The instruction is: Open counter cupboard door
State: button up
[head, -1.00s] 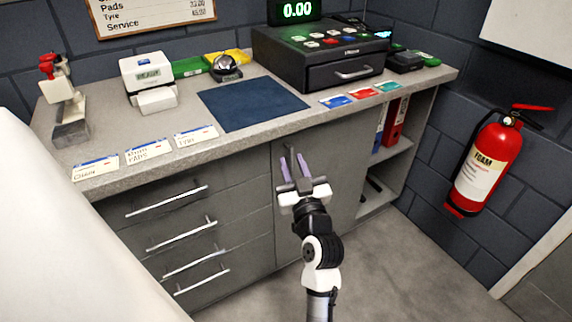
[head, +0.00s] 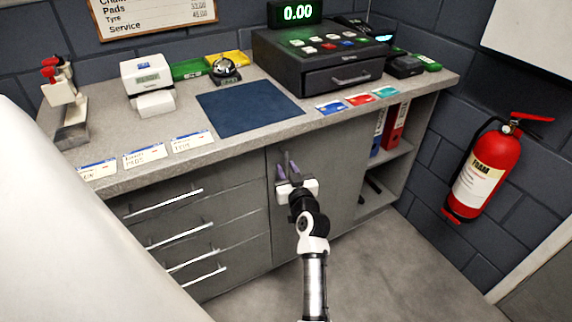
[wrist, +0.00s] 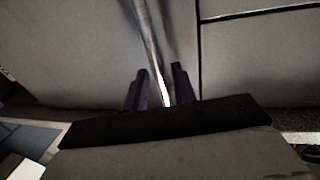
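The grey counter cupboard door (head: 335,170) stands right of the drawers and looks shut, flush with the front. Its upright metal bar handle (wrist: 148,35) shows clearly in the wrist view; in the head view my gripper largely hides it. My gripper (head: 286,166) is at the upper left of the door. In the wrist view its two purple fingers (wrist: 160,85) stand on either side of the handle's lower visible part, with a gap between them. The fingers look open around the bar; contact with it cannot be made out.
A stack of drawers (head: 195,235) with protruding bar handles is left of the door. Open shelves (head: 392,165) with binders are to its right. The grey countertop (head: 230,140) overhangs above. A red fire extinguisher (head: 487,170) hangs on the right wall. The floor before the door is clear.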

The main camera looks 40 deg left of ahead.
jog(key=shift+w+a, duration=0.35)
jog(key=shift+a, duration=0.2)
grip_shut()
jog(key=shift+d, duration=0.1)
